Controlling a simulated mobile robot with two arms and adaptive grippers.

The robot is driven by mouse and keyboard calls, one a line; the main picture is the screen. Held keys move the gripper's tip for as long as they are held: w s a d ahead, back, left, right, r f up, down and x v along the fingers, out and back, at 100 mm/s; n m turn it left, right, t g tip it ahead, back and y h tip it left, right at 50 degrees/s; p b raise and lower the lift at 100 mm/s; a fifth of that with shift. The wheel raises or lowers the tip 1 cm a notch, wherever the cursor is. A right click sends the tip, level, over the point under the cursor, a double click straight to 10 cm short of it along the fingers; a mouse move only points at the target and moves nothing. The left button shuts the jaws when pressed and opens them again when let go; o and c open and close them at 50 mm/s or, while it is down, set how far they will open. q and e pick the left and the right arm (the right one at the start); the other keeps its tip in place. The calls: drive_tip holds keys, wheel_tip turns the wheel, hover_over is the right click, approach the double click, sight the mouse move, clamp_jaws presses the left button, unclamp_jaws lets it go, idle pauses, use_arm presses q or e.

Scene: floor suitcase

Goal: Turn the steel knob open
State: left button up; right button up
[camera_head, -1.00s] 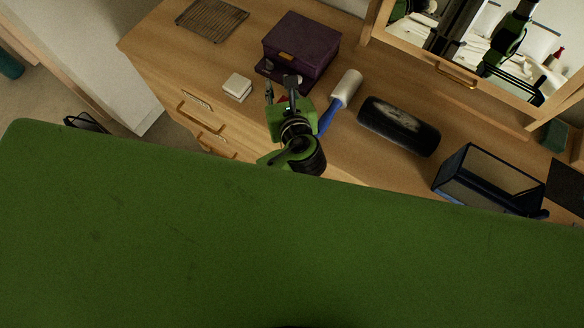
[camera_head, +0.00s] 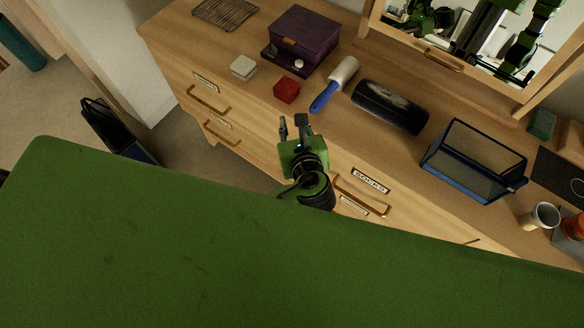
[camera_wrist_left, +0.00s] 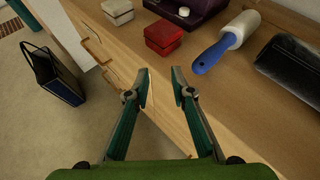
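I cannot make out a steel knob for certain. A small pale round piece (camera_head: 298,63) sits at the front of the purple box (camera_head: 305,38); it also shows in the left wrist view (camera_wrist_left: 184,11), too small to tell what it is. My left gripper (camera_head: 292,122) is in front of the dresser's front edge, below the small red box (camera_head: 287,90). In the left wrist view its two fingers (camera_wrist_left: 163,88) are apart with nothing between them. The red box (camera_wrist_left: 163,36) lies beyond the fingertips, untouched. My right gripper is not in view.
The wooden dresser has labelled drawers with brass handles (camera_head: 208,99). On top are a white box (camera_head: 243,67), a blue-handled lint roller (camera_head: 333,84), a dark case (camera_head: 390,106), an open-topped bin (camera_head: 473,160) and a mug (camera_head: 540,217). A dark bag (camera_head: 117,130) stands on the floor.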

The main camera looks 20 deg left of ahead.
use_arm(q)
wheel_tip(320, 180, down, 13)
drive_tip(key=s+n+g+h, duration=0.1)
drive_tip(key=s+n+g, duration=0.1)
drive_tip(key=shift+s+a+r+n, duration=0.15)
drive_tip(key=shift+s+a+n, duration=0.1)
drive_tip(key=shift+n, duration=0.05)
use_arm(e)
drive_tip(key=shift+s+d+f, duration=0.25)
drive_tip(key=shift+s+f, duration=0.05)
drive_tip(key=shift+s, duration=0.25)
